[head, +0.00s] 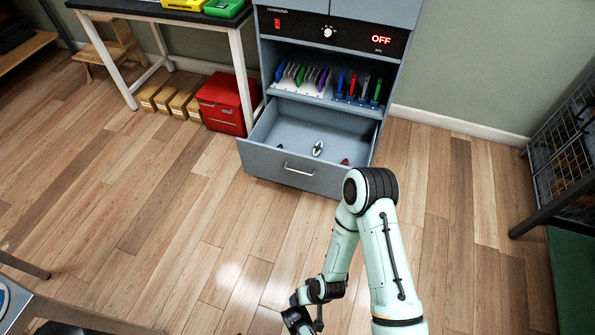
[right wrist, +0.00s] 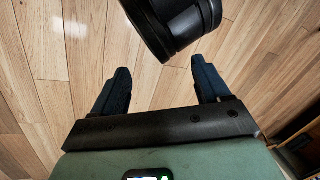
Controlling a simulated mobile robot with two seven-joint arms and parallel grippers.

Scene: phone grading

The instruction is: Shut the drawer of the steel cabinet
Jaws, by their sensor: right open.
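The steel cabinet (head: 393,75) stands against the back wall. Its drawer (head: 268,170) is pulled out at the bottom, with a bar handle (head: 299,170) on its front. A few small items lie in the drawer, among them a light oval one (head: 318,148) and a red one (head: 345,161). My right arm reaches in from the bottom, its elbow in front of the drawer's right corner. My right gripper (right wrist: 160,68) is open and empty above the wood floor, apart from the drawer. In the head view its end is mostly cut off at the bottom edge. My left gripper is not visible.
Racks of coloured phones (head: 357,86) stand on the shelf above the drawer. A red box (head: 222,104) and several small cartons (head: 168,100) sit left of the cabinet under a table. A wire cage (head: 568,135) is at the right. The floor before the drawer is clear.

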